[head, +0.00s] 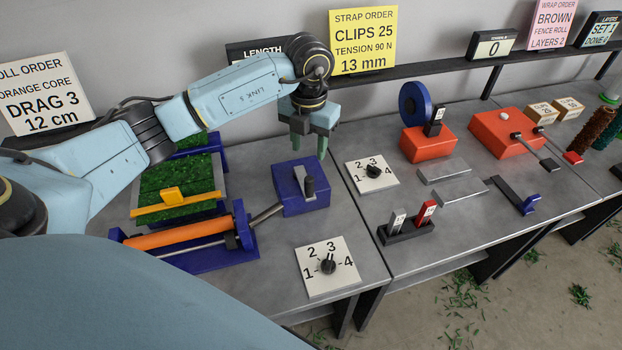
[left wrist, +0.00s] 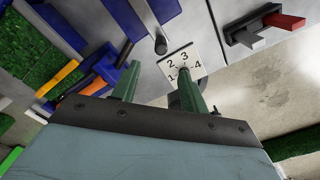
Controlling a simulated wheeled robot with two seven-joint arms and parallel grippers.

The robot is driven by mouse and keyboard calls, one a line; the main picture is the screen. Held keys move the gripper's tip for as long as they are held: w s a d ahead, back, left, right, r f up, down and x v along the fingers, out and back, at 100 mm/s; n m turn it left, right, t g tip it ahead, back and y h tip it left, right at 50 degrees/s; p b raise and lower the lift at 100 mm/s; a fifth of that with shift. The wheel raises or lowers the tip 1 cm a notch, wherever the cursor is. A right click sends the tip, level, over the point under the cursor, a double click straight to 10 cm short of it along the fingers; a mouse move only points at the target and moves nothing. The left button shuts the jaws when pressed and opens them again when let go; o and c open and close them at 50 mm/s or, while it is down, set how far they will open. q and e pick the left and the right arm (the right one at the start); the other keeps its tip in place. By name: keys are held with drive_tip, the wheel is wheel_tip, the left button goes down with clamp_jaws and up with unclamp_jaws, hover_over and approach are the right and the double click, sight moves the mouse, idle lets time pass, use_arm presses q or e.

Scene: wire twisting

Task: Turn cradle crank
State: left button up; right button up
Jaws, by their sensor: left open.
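The cradle (head: 200,262) is a blue frame holding an orange core (head: 180,236) on the near part of the left table. A grey shaft (head: 266,216) runs from its right end to a blue box (head: 290,200). An upright dark crank handle (head: 309,187) stands on the box. In the left wrist view the handle (left wrist: 160,44) shows beyond the fingers. My right gripper is not in view.
A dial card (head: 318,282) lies right of the cradle; another (head: 357,180) lies on the neighbouring table. A green turf tray (head: 150,180) is behind the cradle. Orange machines (head: 425,146) and a clip holder (head: 408,236) stand to the right. Bare tabletop surrounds the blue box.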

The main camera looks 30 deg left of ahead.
sight(309, 178)
use_arm(q)
wheel_tip(309, 178, down, 12)
drive_tip(key=shift+f+p, duration=0.2)
drive_tip(key=shift+p, duration=0.15)
clamp_jaws()
idle(0.3)
